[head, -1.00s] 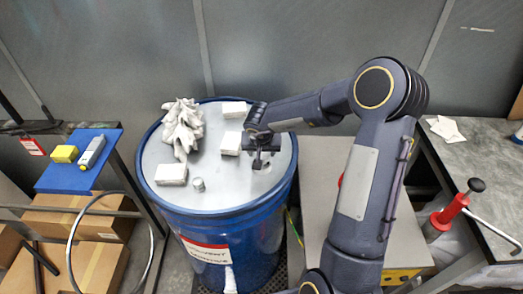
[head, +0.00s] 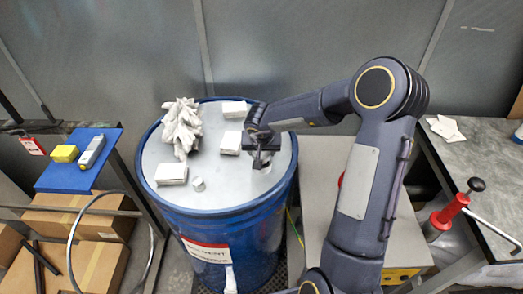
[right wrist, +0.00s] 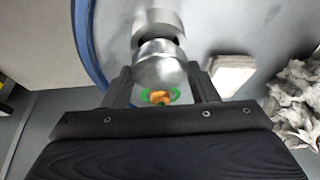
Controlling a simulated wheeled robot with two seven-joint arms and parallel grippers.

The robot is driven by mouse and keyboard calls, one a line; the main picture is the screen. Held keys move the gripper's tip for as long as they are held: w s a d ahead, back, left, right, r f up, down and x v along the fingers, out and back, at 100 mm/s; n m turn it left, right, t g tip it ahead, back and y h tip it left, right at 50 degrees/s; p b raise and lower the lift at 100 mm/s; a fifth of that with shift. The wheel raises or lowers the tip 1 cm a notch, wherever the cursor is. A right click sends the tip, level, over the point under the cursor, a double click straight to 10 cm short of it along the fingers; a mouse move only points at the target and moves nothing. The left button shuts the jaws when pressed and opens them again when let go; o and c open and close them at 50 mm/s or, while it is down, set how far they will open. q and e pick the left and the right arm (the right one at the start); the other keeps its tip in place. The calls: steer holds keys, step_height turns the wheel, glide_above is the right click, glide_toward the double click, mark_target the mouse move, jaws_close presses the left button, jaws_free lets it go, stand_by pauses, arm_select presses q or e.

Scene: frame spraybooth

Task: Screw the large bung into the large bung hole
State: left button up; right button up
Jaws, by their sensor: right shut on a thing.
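The blue drum (head: 225,225) has a grey lid (head: 215,175). My right gripper (head: 262,158) is low over the right part of this lid, pointing down. In the right wrist view its two fingers (right wrist: 162,86) are shut on a silvery round metal piece, the large bung (right wrist: 160,66). More shiny metal of the same width shows just beyond it. A green ring with an orange centre (right wrist: 160,96) shows between the fingers and the palm. The large bung hole is hidden, and I cannot tell whether the bung's thread sits in it. My left gripper is not in view.
The lid carries a crumpled white rag (head: 182,127), several white blocks (head: 171,174) and a small grey cylinder (head: 198,184). A blue-topped stand (head: 75,170) is at the left. A workbench (head: 470,165) and a red-handled tool (head: 450,208) are at the right.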

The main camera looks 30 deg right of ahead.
steer(key=shift+f, duration=0.9)
steer(key=o, duration=0.4)
steer(key=shift+c, duration=1.4)
steer(key=shift+a+r+m, duration=0.1)
steer(key=shift+m, duration=0.4)
steer(key=m+g+h, duration=0.1)
steer(key=m, duration=0.2)
steer(key=shift+m, duration=0.4)
steer(key=shift+w, duration=0.1)
steer(key=shift+m+g+h, duration=0.3)
steer(key=shift+m+g, duration=0.1)
steer(key=shift+m, duration=0.3)
steer(key=m+g, duration=0.1)
steer(key=m, duration=0.2)
steer(key=shift+w, duration=0.1)
steer(key=shift+h, duration=0.3)
